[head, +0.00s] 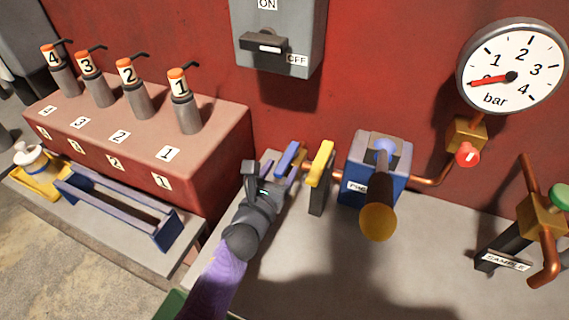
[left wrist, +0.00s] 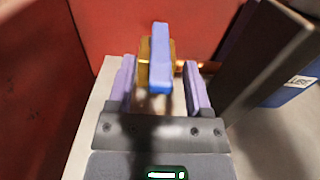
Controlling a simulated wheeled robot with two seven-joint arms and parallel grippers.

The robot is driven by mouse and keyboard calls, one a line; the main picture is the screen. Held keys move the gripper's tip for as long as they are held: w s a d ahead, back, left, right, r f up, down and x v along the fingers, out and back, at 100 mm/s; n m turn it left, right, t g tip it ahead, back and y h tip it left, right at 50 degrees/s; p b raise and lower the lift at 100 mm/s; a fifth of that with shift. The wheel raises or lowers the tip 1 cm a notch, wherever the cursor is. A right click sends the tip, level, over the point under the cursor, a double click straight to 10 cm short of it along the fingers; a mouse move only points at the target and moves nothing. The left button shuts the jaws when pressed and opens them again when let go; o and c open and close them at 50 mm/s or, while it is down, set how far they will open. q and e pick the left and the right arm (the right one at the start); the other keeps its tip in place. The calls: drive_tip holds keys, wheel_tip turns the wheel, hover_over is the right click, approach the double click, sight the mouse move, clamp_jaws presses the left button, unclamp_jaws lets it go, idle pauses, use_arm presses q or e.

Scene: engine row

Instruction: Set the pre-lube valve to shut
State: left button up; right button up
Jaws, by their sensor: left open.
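A blue lever handle (head: 288,156) sits on a small brass valve by the red wall, left of the blue pump box. I see no label on this valve. In the left wrist view the blue handle (left wrist: 160,58) runs lengthwise up the picture, in front of the brass body (left wrist: 144,72), with a copper pipe out to the right. My left gripper (head: 263,172) is open and empty, close in front of the valve. Its two fingers (left wrist: 160,88) stand on either side of the handle in that view, apart from it. My right gripper is not in view.
A yellow-topped dark post (head: 320,166) stands just right of the valve. Beyond it is the blue pump box (head: 357,185) with a long dark lever (head: 379,193). A pressure gauge (head: 511,66) hangs at upper right. The red engine block (head: 215,150) is to the left.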

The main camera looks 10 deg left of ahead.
sight(287, 159)
use_arm(q)
drive_tip(key=shift+w+d, duration=0.25)
drive_tip(key=shift+w, duration=0.9)
clamp_jaws()
idle(0.5)
